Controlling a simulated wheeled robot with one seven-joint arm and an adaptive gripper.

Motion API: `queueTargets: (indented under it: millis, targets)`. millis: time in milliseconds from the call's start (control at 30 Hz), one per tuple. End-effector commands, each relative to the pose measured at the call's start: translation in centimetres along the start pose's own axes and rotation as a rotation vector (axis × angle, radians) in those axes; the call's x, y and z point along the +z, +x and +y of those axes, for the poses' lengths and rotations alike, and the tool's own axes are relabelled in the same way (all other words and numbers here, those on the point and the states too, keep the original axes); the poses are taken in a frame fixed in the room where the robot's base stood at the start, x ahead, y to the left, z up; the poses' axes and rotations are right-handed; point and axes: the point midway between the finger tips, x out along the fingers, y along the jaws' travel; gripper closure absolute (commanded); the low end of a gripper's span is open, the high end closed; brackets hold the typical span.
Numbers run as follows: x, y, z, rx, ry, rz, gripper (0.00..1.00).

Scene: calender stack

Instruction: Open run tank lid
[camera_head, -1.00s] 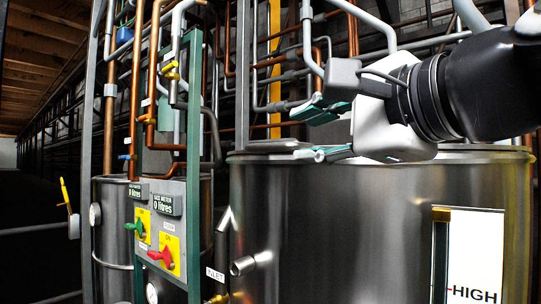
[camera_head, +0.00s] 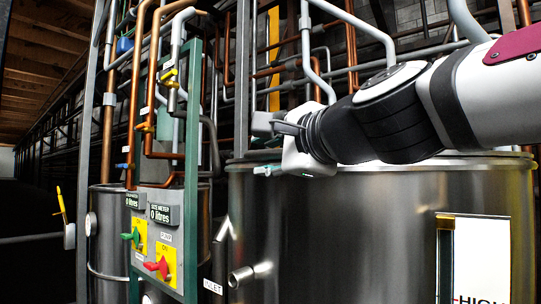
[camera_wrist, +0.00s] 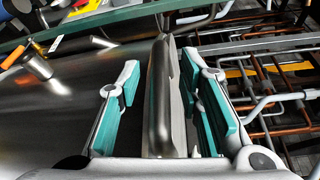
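The run tank (camera_head: 330,230) is a large steel cylinder in the right half of the head view. Its lid (camera_head: 252,157) lies at the left part of the tank top, mostly hidden by my gripper and seen nearly edge-on. My gripper (camera_head: 268,166) is at the level of the rim, beside the lid. In the wrist view, my gripper (camera_wrist: 166,105) is open, with its teal pads on either side of a dark, thick slab edge (camera_wrist: 163,100), which looks like the lid. A gap shows between the left pad and the slab; contact on the right is unclear.
A panel with green and red valve handles (camera_head: 157,266) and litre meters (camera_head: 160,214) stands left of the tank. Copper and grey pipes (camera_head: 335,60) run close behind my arm. An outlet pipe (camera_head: 242,275) sticks out of the tank front.

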Motion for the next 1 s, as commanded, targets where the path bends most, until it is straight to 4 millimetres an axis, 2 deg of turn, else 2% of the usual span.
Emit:
queueTargets:
  millis: [67,200,233,500,667,867,1000]
  targets:
    - [0.0,0.0,0.0,0.0,0.0,0.0,0.67]
    - [0.0,0.0,0.0,0.0,0.0,0.0,0.99]
    - [0.0,0.0,0.0,0.0,0.0,0.0,1.0]
    - [0.0,-0.1,-0.1,0.002,0.002,0.0,1.0]
    - [0.1,-0.2,-0.8,0.008,0.02,0.002,1.0]
    - [0.5,-0.5,-2.9,0.03,0.074,0.003,1.0]
    - [0.6,-0.8,-5.1,0.054,0.137,0.004,1.0]
